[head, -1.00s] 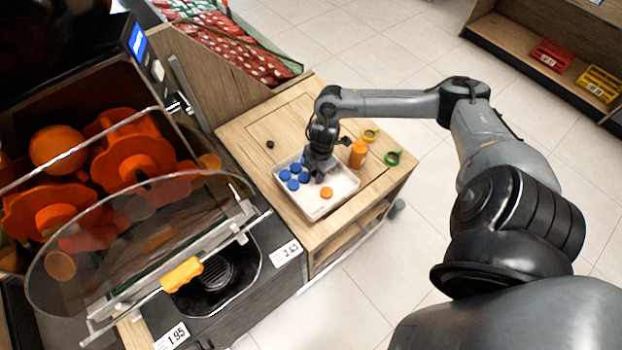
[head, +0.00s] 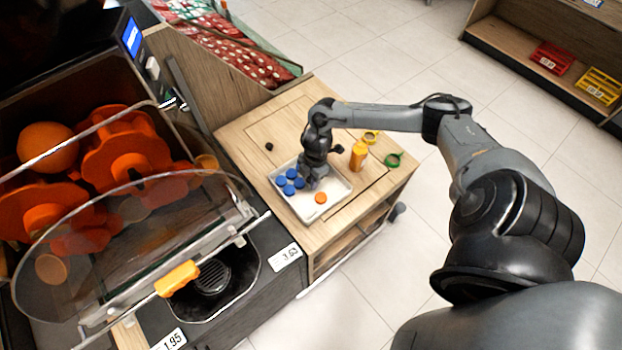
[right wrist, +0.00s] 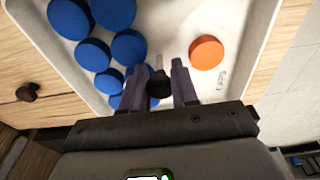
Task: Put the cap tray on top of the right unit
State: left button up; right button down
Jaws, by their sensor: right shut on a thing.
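The cap tray (head: 333,205) is a white, shallow rectangular tray over the right end of the wooden unit (head: 240,130); whether it touches the top is unclear. It holds several blue caps (head: 290,181) at its left side and one orange cap (head: 321,198). My right gripper (head: 312,182) points down inside the tray. In the right wrist view my right gripper (right wrist: 157,75) has its fingers on either side of a dark knob (right wrist: 159,85) in the tray and is shut on it. My left gripper is not in view.
An orange bottle (head: 358,156), a yellow ring (head: 371,137) and a green ring (head: 394,160) stand right of the tray. A dark knob (head: 269,146) sits on the wooden top. The juicer (head: 130,170) with its clear cover is at left.

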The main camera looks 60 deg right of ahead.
jog(key=c, duration=0.9)
grip_release()
jog(key=shift+o, duration=0.2)
jog(key=shift+r, duration=0.1)
notch_tip(320, 180, up, 11)
jog(key=d+p, duration=0.1)
jog(key=p, duration=0.2)
jog(key=w+a+f+t+y, duration=0.1)
jog(key=a+f+t, duration=0.15)
jog(key=a, duration=0.95)
jog(key=w+a+f+t+y, duration=0.1)
jog(key=w+a+t, duration=0.15)
jog(key=a, duration=1.05)
jog(key=s+r+m+g+h, duration=0.1)
jog(key=s+r+m, duration=0.1)
jog(key=s+m, duration=0.3)
jog(key=s+r+m+g+h, duration=0.1)
jog(key=s+r+m+h, duration=0.1)
jog(key=s+m, duration=0.4)
jog(key=s+r, duration=0.1)
jog(key=s, duration=0.2)
jog(key=shift+s+d+r, duration=0.15)
jog(key=shift+s+r, duration=0.1)
jog(key=shift+r, duration=0.1)
